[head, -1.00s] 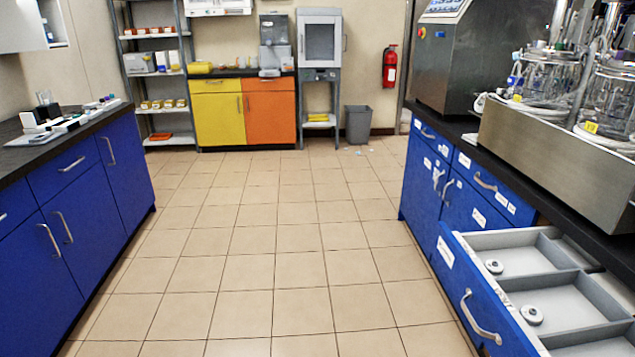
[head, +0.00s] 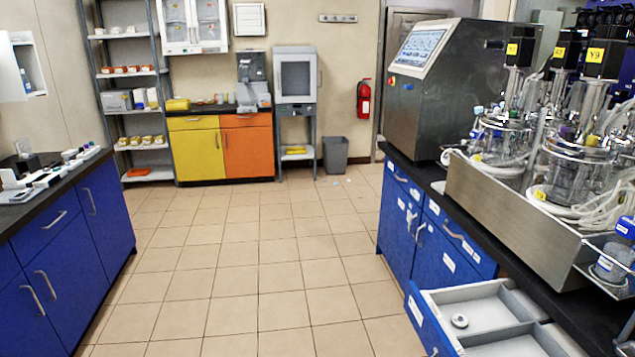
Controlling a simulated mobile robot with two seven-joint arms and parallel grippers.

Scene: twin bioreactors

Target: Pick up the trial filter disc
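An open drawer (head: 487,297) juts out from the blue cabinet at the lower right of the head view. A small round white-grey disc (head: 460,321) with a dark centre lies flat in its far compartment. It looks like a filter disc, but I cannot read any label that tells whether it is the trial one. The near part of the drawer is cut off by the bottom edge of the view. Neither of my grippers shows.
The twin bioreactors (head: 575,165) stand in a steel tray (head: 510,212) on the right counter, beside a control console (head: 425,85). A blue cabinet (head: 95,215) runs along the left. The tiled floor (head: 240,270) between is clear. A grey bin (head: 335,155) stands at the back.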

